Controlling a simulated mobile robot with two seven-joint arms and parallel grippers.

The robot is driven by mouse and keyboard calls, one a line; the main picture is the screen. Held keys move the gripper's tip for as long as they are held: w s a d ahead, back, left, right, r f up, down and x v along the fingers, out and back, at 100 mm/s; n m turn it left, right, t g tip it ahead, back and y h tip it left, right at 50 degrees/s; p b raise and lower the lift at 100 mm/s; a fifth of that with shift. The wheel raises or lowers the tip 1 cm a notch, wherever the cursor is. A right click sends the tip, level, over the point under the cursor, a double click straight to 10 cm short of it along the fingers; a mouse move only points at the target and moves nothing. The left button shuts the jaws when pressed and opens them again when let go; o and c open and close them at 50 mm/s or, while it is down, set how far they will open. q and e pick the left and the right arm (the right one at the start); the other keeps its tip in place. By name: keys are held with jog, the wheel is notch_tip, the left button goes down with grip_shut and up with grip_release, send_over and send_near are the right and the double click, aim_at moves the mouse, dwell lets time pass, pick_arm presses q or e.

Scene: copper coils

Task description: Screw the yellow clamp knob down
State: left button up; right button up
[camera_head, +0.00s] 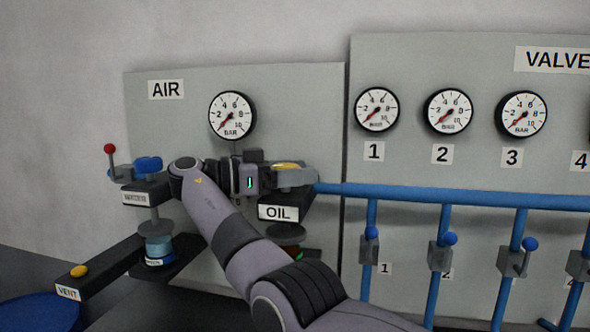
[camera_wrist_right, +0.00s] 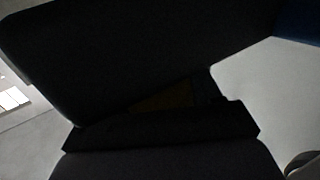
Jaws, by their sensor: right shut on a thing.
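The yellow clamp knob (camera_head: 285,166) shows as a thin yellow patch above the black bracket labelled OIL (camera_head: 278,213). My right gripper (camera_head: 286,174) reaches it from the left and is shut on it, hiding most of its shape. In the right wrist view a dim yellow-brown strip of the knob (camera_wrist_right: 172,98) shows between the dark fingers of the gripper (camera_wrist_right: 178,104). The wrist view is very dark, so the exact grip is hard to see. My left gripper is in neither view.
Left of my arm stands another bracket with a blue knob (camera_head: 148,163) and a red-tipped lever (camera_head: 110,149). A yellow button (camera_head: 79,271) sits on the VENT arm. A blue pipe (camera_head: 450,196) with several valves runs right. The AIR gauge (camera_head: 232,115) hangs above.

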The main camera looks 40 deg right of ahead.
jog(key=shift+d+r, duration=0.1)
jog(key=shift+r, duration=0.2)
jog(key=o, duration=0.8)
jog(key=shift+o, duration=1)
jog(key=shift+s+d+f, duration=0.1)
jog(key=shift+f, duration=0.1)
